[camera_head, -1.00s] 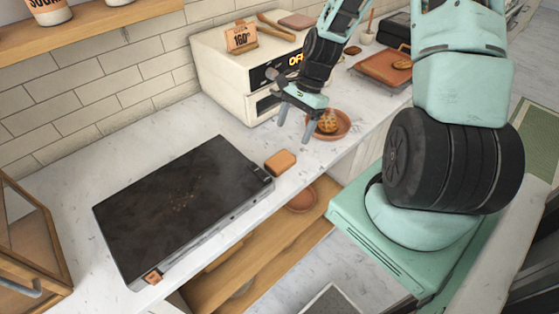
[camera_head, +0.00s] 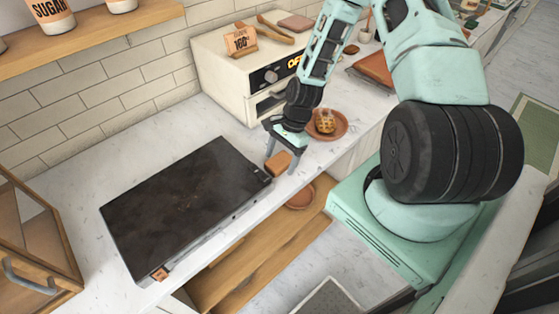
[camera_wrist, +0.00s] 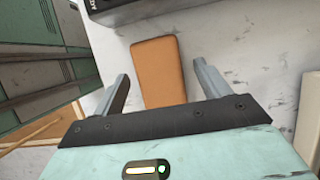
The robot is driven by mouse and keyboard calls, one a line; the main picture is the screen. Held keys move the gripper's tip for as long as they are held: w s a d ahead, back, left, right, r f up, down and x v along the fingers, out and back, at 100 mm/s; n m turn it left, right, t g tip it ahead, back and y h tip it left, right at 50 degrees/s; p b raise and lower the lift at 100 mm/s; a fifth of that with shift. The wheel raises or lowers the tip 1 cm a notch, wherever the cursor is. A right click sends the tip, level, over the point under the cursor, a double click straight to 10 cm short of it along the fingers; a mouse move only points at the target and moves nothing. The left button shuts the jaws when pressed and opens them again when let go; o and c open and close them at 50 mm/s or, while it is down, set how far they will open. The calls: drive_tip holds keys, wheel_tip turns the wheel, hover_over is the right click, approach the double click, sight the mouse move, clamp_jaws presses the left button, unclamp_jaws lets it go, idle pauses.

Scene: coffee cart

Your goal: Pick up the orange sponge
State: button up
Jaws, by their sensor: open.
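The orange sponge (camera_head: 278,163) is a small block lying on the white marble counter, just right of the dark griddle. My gripper (camera_head: 281,163) is open and empty, pointing down over the sponge, with a finger to each side of it in this view. In the wrist view the sponge (camera_wrist: 158,71) lies lengthwise between and beyond the two spread fingertips of my gripper (camera_wrist: 161,85). Neither finger visibly touches it. The exact height above the counter is hard to tell.
The dark griddle (camera_head: 185,200) is close on the left. A terracotta plate (camera_head: 340,126) with a pastry (camera_head: 324,121) sits behind to the right. The white oven (camera_head: 225,75) stands at the back. An open shelf (camera_head: 262,245) is below the counter edge.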

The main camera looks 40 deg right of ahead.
sight(280, 160)
drive_tip(key=shift+f, duration=0.1)
drive_tip(key=c, duration=1.1)
wheel_tip(280, 160, up, 10)
drive_tip(key=b, duration=0.2)
drive_tip(key=shift+b, duration=0.35)
drive_tip(key=o, duration=0.3)
drive_tip(key=shift+c, duration=0.8)
drive_tip(key=shift+a, duration=0.15)
